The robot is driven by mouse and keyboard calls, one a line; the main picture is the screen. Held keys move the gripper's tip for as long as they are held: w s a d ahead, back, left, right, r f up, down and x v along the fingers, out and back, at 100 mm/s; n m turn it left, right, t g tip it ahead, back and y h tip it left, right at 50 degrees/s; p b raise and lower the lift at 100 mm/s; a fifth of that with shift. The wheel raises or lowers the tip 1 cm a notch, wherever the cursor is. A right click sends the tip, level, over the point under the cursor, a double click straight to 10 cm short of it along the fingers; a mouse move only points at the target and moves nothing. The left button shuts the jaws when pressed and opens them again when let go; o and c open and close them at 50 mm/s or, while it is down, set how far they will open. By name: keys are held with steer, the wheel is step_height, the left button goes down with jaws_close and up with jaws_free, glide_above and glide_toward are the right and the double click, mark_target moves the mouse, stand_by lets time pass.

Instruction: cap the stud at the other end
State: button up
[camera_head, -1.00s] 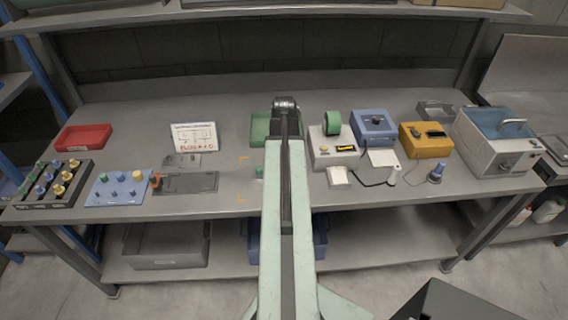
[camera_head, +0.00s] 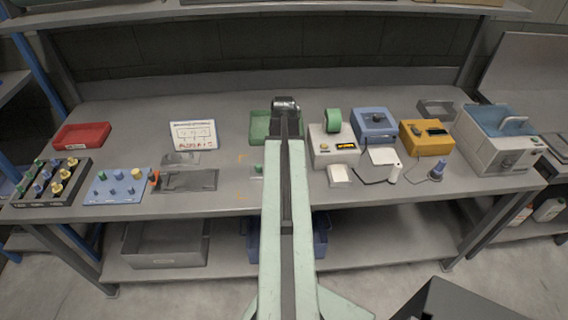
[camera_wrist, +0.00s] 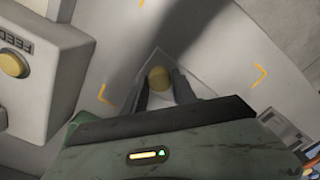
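In the wrist view, my gripper (camera_wrist: 160,88) has its two dark fingers on either side of a round yellow cap (camera_wrist: 159,76), and they appear closed on it. The cap is over a pale plate (camera_wrist: 190,66) on the table; whether it touches a stud there is hidden. In the head view, my arm hides the gripper and most of this plate. A small green cap (camera_head: 259,168) shows at the plate's left end, just left of my arm.
Orange corner marks (camera_wrist: 262,76) surround the plate. A machine with a yellow knob (camera_head: 331,147) stands close to its right. A green tray (camera_head: 260,128) lies behind. A blue board with several caps (camera_head: 118,187), a dark rack (camera_head: 47,182) and a red tray (camera_head: 82,135) are at left.

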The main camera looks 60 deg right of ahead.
steer(key=shift+o, duration=1.2)
steer(key=shift+r, duration=0.15)
step_height(320, 180, up, 8)
steer(key=p, duration=0.8)
steer(key=shift+f, duration=0.25)
